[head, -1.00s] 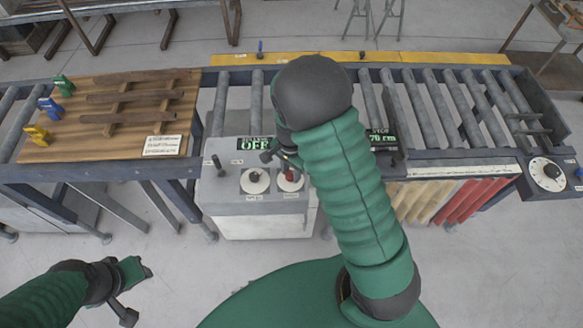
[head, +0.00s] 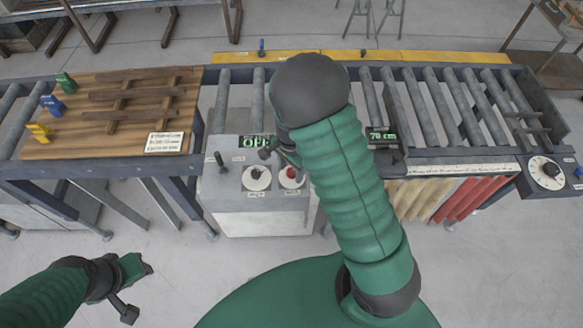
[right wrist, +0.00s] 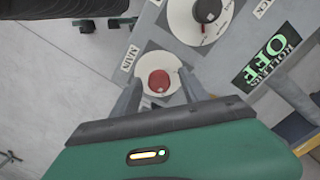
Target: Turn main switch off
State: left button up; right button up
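The main switch is a red knob (right wrist: 159,81) on a round white dial (right wrist: 150,64), with a label reading MAIN beside it in the right wrist view. In the head view the red knob (head: 291,173) shows on the grey control box (head: 235,200), just left of my right arm. My right gripper (right wrist: 161,82) is open, one finger on each side of the red knob in the picture. I cannot tell whether the fingers touch it. The arm hides most of this gripper in the head view. My left gripper (head: 137,268) hangs low at the left, empty; its fingers are unclear.
A second dial with a black knob (right wrist: 206,10) sits close beside the main dial. A display (right wrist: 266,58) reads ROLLERS OFF. A black lever (head: 219,161) stands on the box's left. The roller conveyor (head: 440,105) runs behind; a wooden board (head: 60,148) lies at left.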

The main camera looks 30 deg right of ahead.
aim_at(291, 171)
notch_tip(291, 171, up, 17)
jog(key=b, duration=0.2)
jog(key=shift+w+f, duration=0.1)
jog(key=shift+f, duration=0.05)
dwell(0.3)
